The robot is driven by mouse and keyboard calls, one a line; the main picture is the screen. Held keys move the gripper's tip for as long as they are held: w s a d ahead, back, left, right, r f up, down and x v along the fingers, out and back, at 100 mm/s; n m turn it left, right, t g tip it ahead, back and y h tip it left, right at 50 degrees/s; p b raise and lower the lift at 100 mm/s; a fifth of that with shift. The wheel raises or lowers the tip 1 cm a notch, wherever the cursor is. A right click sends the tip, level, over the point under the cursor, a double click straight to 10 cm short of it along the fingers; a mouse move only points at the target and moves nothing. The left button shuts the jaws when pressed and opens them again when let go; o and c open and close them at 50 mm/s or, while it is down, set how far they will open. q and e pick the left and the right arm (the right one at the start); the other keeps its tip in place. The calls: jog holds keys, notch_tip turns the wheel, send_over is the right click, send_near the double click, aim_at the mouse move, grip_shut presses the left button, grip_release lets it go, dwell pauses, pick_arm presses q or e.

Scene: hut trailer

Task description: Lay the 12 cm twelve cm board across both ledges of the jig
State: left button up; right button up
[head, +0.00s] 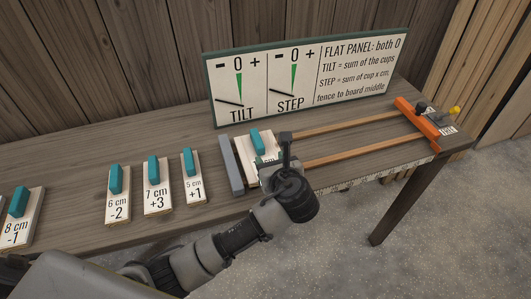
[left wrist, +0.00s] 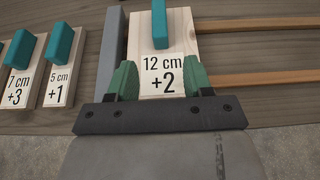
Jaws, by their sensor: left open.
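The 12 cm board (head: 243,150) is pale wood with a teal handle (head: 257,141) and is marked +2. In the left wrist view the board (left wrist: 182,48) appears to lie across both orange-brown ledges of the jig (left wrist: 255,22), beside its grey fence (left wrist: 110,50). The jig's ledges (head: 345,128) also show in the head view. My left gripper (head: 267,168) is open over the board's near end, its green fingers apart and clear of the handle. Whether they touch the board I cannot tell. My arm hides part of the board. My right gripper is not in view.
Boards marked 5 cm (head: 194,183), 7 cm (head: 157,199), 6 cm (head: 118,207) and 8 cm (head: 20,232) lie left of the jig. A sign (head: 300,85) with TILT and STEP dials stands behind. An orange crosspiece (head: 418,122) is at the right.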

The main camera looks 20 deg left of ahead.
pick_arm(q)
jog(key=shift+v, duration=1.3)
jog(key=shift+a+f, duration=0.1)
